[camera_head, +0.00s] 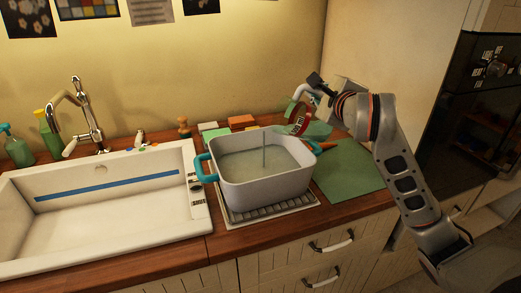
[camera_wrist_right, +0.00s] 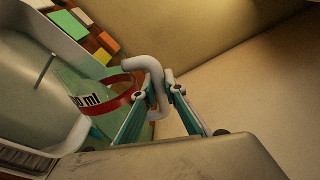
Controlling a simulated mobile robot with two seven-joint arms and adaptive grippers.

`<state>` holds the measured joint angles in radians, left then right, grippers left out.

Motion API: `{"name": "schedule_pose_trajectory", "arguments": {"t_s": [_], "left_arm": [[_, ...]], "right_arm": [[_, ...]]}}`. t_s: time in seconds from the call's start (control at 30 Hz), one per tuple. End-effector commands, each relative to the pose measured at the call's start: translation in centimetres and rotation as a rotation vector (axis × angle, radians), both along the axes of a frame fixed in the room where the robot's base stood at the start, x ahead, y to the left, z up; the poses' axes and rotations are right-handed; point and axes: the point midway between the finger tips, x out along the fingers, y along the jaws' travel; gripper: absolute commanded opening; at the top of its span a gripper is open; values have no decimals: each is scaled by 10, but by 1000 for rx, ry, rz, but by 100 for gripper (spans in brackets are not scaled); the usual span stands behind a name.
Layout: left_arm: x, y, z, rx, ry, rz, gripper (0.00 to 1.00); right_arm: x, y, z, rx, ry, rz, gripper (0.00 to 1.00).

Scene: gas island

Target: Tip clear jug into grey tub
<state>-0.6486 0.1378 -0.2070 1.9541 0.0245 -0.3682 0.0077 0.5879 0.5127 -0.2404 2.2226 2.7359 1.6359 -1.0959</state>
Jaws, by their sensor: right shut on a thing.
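The grey tub (camera_head: 262,192) with teal handles stands on a ribbed rack right of the sink, with pale cloudy content inside. A thin grey vertical line (camera_head: 264,157) shows in it; I cannot tell whether it is a rod or a stream. The clear jug (camera_head: 317,130) has a red band and a white handle, and is behind the tub's right side, partly hidden. My right gripper (camera_head: 318,88) is shut on the jug's handle (camera_wrist_right: 154,84). In the right wrist view the jug's red band (camera_wrist_right: 124,92) shows beside the tub (camera_wrist_right: 72,136). My left gripper is out of view.
A white sink (camera_head: 100,225) with a tap (camera_head: 85,115) lies left of the tub. Sponges and an orange block (camera_head: 241,121) sit behind the tub. A green mat (camera_head: 350,172) lies to its right, with the wall close behind my right gripper.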

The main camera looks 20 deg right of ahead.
Motion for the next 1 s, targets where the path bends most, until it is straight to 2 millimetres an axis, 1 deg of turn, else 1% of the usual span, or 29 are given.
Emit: {"name": "schedule_pose_trajectory", "arguments": {"t_s": [0.07, 1.0], "left_arm": [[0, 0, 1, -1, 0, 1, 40], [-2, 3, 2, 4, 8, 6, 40]], "right_arm": [[0, 0, 2, -5, -3, 1, 0], [1, 6, 2, -58, 7, 0, 0]]}}
